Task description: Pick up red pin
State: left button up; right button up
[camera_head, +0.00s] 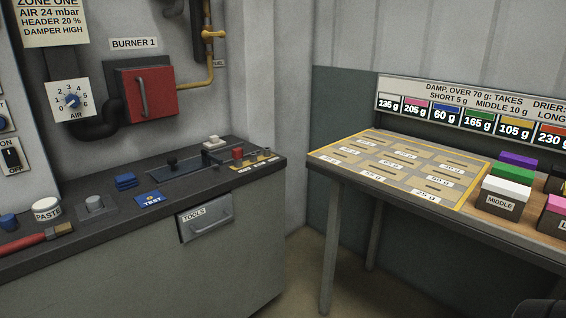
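A small red piece (237,153), which looks like the red pin, stands near the back right end of the dark counter (120,215). It is just behind a yellow-edged label strip (255,164). A white piece (213,142) stands behind it to the left, and a black knob (172,161) stands on a dark strip further left. The red piece's lower part is too small to tell how it sits.
A paste pot (47,205), a red-handled brush (35,238) and blue pads (124,181) lie on the counter's left part. A tools drawer (205,218) is below. A second table (330,158) with labelled slots and coloured-topped blocks (503,195) stands right, across a gap.

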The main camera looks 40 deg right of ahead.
aim_at(238, 153)
jog(key=u, duration=0.15)
jog(key=k, duration=0.3)
jog(key=z, duration=1.5)
jog(key=i, duration=1.2)
jog(key=u, duration=0.55)
